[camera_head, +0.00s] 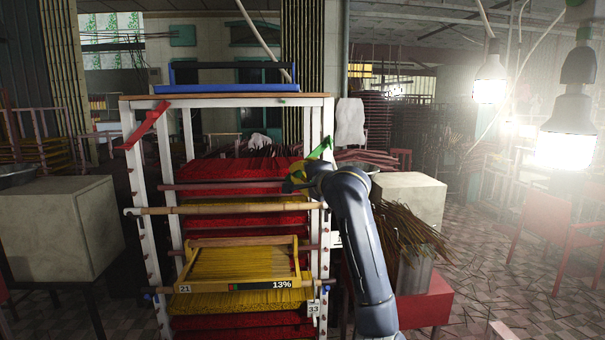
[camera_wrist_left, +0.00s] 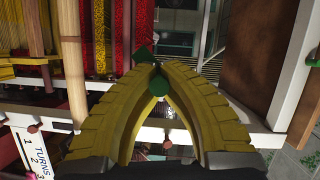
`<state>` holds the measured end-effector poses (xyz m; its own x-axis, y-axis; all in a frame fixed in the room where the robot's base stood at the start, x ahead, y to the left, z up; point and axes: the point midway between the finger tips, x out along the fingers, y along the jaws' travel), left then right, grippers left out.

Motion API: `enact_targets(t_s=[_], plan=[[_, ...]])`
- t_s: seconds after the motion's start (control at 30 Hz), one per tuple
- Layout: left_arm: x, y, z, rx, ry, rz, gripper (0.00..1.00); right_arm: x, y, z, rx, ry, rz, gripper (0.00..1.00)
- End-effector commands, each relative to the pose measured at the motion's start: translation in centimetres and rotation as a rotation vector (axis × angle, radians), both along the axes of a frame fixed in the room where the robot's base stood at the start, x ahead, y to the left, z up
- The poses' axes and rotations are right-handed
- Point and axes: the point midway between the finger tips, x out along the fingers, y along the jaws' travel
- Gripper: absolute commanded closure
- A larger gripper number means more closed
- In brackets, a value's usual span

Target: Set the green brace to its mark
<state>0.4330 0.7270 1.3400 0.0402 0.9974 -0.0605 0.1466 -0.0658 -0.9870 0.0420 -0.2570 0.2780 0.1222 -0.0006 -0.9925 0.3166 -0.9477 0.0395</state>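The green brace (camera_head: 320,148) shows at the upper right of the white rack, slanting up to the right beside the right post. My left gripper (camera_head: 299,179) is at the rack's right front, just below it. In the left wrist view the yellow fingers (camera_wrist_left: 155,76) come together at their tips on a green piece of the brace (camera_wrist_left: 159,87). Most of the brace is hidden behind the fingers there. I cannot make out a mark for it. My right gripper is not in view.
The white rack (camera_head: 325,120) holds red and yellow incense layers. A red brace (camera_head: 148,125) slants on its left post. A bamboo pole (camera_head: 225,209) crosses the front above a yellow framed tray (camera_head: 240,287). Pale boxes (camera_head: 50,225) and a bucket of sticks (camera_head: 414,272) flank the rack.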

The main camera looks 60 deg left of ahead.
Motion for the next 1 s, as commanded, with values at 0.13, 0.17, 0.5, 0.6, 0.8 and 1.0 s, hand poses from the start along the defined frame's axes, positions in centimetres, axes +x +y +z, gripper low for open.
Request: enact_targets(t_s=[0.13,0.17,0.5,0.6,0.8,1.0], plan=[[-0.6,0.1,-0.2,-0.004,0.001,0.015,1.00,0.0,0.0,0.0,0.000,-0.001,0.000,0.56],[-0.6,0.1,-0.2,-0.004,0.001,0.015,1.00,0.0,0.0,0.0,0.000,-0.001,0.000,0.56],[-0.4,0.1,-0.2,-0.002,0.002,0.010,0.60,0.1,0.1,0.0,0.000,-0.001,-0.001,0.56],[-0.3,0.1,-0.1,-0.002,0.002,0.008,0.60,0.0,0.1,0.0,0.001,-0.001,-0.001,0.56],[-0.2,-0.3,-0.1,-0.002,0.001,0.005,0.60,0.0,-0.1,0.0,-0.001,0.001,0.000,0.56],[-0.2,-2.6,0.1,-0.002,-0.002,0.003,0.60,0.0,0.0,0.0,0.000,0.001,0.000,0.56]])
